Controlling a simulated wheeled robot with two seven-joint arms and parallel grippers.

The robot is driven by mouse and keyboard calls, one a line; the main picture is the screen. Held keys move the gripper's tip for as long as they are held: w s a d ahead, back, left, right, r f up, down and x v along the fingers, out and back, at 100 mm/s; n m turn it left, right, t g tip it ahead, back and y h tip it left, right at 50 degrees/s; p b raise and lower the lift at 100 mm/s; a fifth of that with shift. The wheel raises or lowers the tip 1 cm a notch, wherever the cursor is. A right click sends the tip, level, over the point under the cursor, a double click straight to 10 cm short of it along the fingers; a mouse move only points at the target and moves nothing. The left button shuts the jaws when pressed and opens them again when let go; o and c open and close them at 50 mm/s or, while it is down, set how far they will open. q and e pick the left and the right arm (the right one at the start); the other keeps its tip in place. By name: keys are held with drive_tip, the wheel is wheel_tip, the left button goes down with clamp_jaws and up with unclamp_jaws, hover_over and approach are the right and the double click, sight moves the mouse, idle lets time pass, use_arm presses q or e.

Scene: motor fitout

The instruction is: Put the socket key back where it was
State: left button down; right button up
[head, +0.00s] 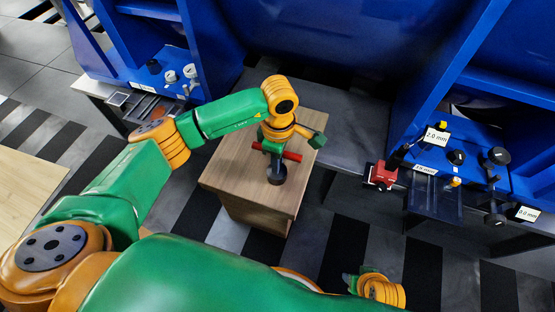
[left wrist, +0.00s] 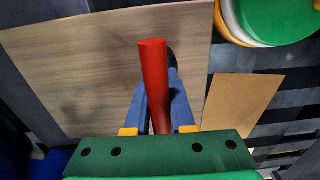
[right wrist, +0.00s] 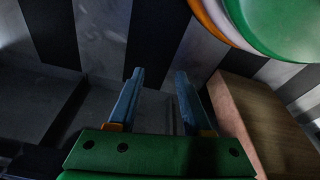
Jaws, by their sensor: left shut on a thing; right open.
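The socket key has a red crossbar handle (head: 291,155) and a dark round lower end (head: 276,174). My left gripper (head: 277,147) is shut on the red handle, over the top of a wooden cabinet (head: 228,170). In the left wrist view the red bar (left wrist: 153,75) stands between the blue fingers. I cannot tell whether the key's lower end touches the wood. My right gripper (right wrist: 160,78) is open and empty in the right wrist view, above the floor beside the cabinet. Its arm end shows at the bottom of the head view.
A blue machine frame (head: 310,30) rises behind the cabinet. At right are a red block (head: 381,176), black knobs (head: 499,156) and white labels reading 2.0 mm (head: 436,136) and 0.0 mm. At left, a ledge holds several knobs (head: 171,77). Striped floor lies around the cabinet.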

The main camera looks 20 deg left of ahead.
use_arm(q)
drive_tip(key=shift+f, duration=0.1)
drive_tip(key=c, duration=0.8)
unclamp_jaws()
drive_tip(key=shift+o, duration=0.2)
use_arm(e)
drive_tip(key=shift+w+r, duration=0.1)
drive_tip(key=shift+r, duration=0.1)
use_arm(q)
wheel_tip(320, 180, up, 12)
drive_tip(key=p, duration=0.3)
use_arm(e)
drive_tip(key=s+d+f, duration=0.1)
drive_tip(key=s+f, duration=0.3)
drive_tip(key=shift+s+d+f, duration=0.15)
drive_tip(key=shift+s+f, duration=0.05)
drive_tip(key=shift+f, duration=0.15)
